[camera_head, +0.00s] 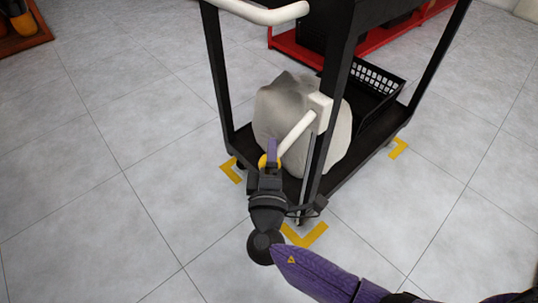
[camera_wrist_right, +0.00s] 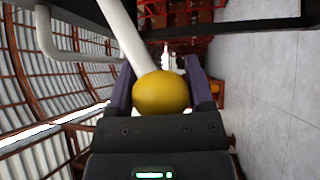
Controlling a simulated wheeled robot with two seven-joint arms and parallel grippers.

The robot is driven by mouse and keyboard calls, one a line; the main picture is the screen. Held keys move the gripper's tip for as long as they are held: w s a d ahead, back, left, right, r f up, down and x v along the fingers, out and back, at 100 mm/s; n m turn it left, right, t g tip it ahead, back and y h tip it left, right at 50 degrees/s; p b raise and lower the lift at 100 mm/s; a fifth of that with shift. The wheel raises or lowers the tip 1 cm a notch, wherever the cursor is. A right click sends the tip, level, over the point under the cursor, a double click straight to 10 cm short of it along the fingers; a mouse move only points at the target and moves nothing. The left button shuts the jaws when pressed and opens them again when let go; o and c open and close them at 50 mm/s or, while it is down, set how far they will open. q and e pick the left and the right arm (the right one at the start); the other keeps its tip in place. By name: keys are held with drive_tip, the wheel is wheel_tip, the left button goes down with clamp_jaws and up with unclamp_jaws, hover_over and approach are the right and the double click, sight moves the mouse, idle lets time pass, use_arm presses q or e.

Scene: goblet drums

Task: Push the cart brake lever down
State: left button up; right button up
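The white brake lever (camera_head: 297,133) runs from a white bracket (camera_head: 320,108) on the cart's near post, down and left to a yellow knob (camera_head: 262,161). The cart (camera_head: 225,88) is black with a white handle. My right gripper (camera_head: 272,152) is at the knob, its purple fingers one on each side. In the wrist view, the yellow knob (camera_wrist_right: 161,92) sits close to the palm between the open fingers (camera_wrist_right: 161,82), with the white lever (camera_wrist_right: 128,35) leading away. Whether either finger touches the knob I cannot tell. My left gripper is not in view.
A pale grey sack (camera_head: 275,110) and a black basket (camera_head: 370,85) stand on the cart's lower shelf. Yellow corner marks (camera_head: 306,235) lie on the floor around the cart. A red rack (camera_head: 285,42) stands behind.

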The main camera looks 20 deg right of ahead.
drive_tip(key=o, duration=0.4)
drive_tip(key=shift+d, duration=0.1)
drive_tip(key=shift+c, duration=0.2)
use_arm(q)
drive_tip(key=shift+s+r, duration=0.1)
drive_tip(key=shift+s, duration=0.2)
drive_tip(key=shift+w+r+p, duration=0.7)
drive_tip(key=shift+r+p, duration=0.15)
drive_tip(key=shift+p, duration=0.3)
use_arm(e)
drive_tip(key=v, duration=1)
